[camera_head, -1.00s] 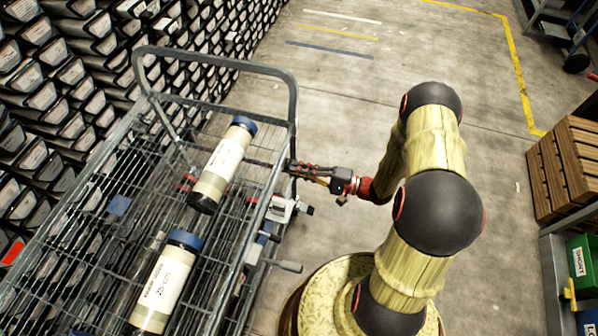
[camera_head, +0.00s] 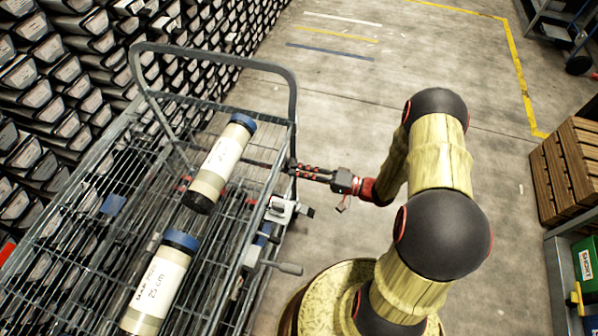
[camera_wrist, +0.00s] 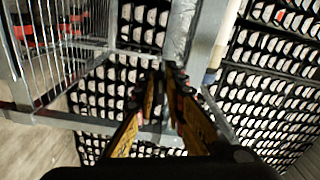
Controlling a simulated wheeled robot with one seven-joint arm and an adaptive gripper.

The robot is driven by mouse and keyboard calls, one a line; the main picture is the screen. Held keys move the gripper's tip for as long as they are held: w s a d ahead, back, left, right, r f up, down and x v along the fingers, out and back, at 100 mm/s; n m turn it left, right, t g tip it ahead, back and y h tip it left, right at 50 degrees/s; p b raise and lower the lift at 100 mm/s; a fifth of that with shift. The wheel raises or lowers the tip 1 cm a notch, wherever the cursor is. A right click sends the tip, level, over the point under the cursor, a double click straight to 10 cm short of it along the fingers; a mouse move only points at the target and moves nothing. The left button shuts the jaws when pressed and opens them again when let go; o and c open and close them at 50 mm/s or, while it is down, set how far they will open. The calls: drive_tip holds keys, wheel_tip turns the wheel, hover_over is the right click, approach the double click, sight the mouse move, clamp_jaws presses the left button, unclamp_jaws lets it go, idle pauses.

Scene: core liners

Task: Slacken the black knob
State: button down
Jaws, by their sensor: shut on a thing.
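In the wrist view, the yellow and black fingers (camera_wrist: 168,72) converge at the grey post. They are shut on a small dark thing, taken as the black knob, which they almost wholly hide. A pale clamp (camera_head: 282,208) with a dark end sits just below on the cart's side, apart from the fingers.
The wire cart (camera_head: 240,215) carries two labelled core tubes with blue caps, one (camera_head: 222,160) near the gripper and one (camera_head: 160,285) nearer the front. A grey lever (camera_head: 288,268) juts from the cart's side. Wooden crates (camera_head: 570,160) stand right. Floor beyond the arm is clear.

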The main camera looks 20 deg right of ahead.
drive_tip(key=shift+f, duration=0.1)
drive_tip(key=c, duration=1.8)
unclamp_jaws()
drive_tip(key=shift+c, duration=0.2)
drive_tip(key=v, duration=1.2)
